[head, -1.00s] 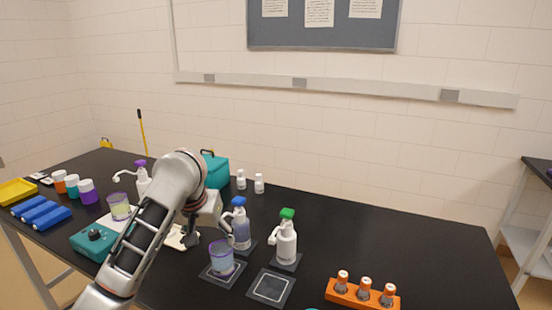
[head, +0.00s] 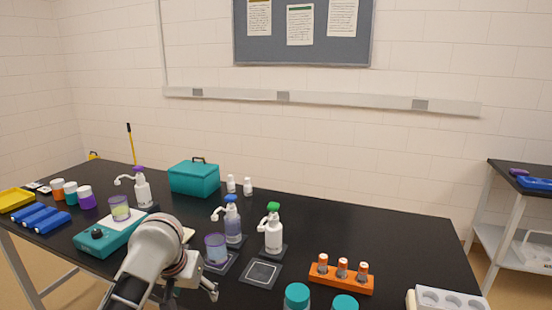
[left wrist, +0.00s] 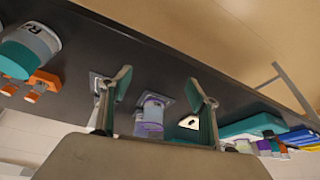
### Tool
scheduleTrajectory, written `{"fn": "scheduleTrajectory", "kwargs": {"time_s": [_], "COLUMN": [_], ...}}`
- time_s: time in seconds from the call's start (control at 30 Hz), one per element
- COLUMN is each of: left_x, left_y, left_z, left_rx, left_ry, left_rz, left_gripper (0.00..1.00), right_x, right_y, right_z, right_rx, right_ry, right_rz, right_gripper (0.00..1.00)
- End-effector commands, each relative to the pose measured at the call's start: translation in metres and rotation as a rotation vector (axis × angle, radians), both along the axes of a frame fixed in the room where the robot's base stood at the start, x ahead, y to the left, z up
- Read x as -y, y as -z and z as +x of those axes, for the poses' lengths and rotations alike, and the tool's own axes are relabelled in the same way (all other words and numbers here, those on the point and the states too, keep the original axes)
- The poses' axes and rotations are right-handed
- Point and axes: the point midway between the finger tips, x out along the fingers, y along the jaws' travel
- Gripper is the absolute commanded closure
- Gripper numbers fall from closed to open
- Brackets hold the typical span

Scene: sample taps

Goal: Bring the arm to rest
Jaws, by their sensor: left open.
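My left gripper (head: 208,289) is low in the head view, near the front of the black table (head: 350,225). In the left wrist view its two fingers (left wrist: 158,92) stand wide apart with nothing between them held. A cup with a purple rim (head: 215,248) stands on a dark square pad beyond the gripper, apart from it. The cup also shows past the fingers in the left wrist view (left wrist: 150,118). My right gripper is in neither view.
A blue-topped dispenser (head: 232,222) and a green-topped one (head: 273,232) stand behind the pads. An empty pad (head: 261,273) lies beside the cup. An orange rack (head: 341,280) is at the right, a teal device (head: 108,236) at the left.

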Motion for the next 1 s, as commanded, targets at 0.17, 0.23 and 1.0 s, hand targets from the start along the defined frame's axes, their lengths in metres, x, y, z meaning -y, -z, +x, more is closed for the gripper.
{"fn": "scheduleTrajectory", "kwargs": {"time_s": [0.17, 0.23, 1.0], "left_x": [-0.009, -0.016, -0.149], "left_y": [0.054, 0.073, 0.118], "left_z": [-0.04, -0.059, -0.244], "left_rx": [0.013, 0.029, 0.139], "left_ry": [0.045, 0.063, 0.333], "left_rz": [0.022, 0.041, 0.602], "left_gripper": [0.39, 0.39, 0.39], "right_x": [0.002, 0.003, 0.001], "right_y": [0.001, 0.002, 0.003], "right_z": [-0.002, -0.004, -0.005], "right_rx": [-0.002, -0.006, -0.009], "right_ry": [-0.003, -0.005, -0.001], "right_rz": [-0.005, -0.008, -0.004], "right_gripper": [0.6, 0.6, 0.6]}}
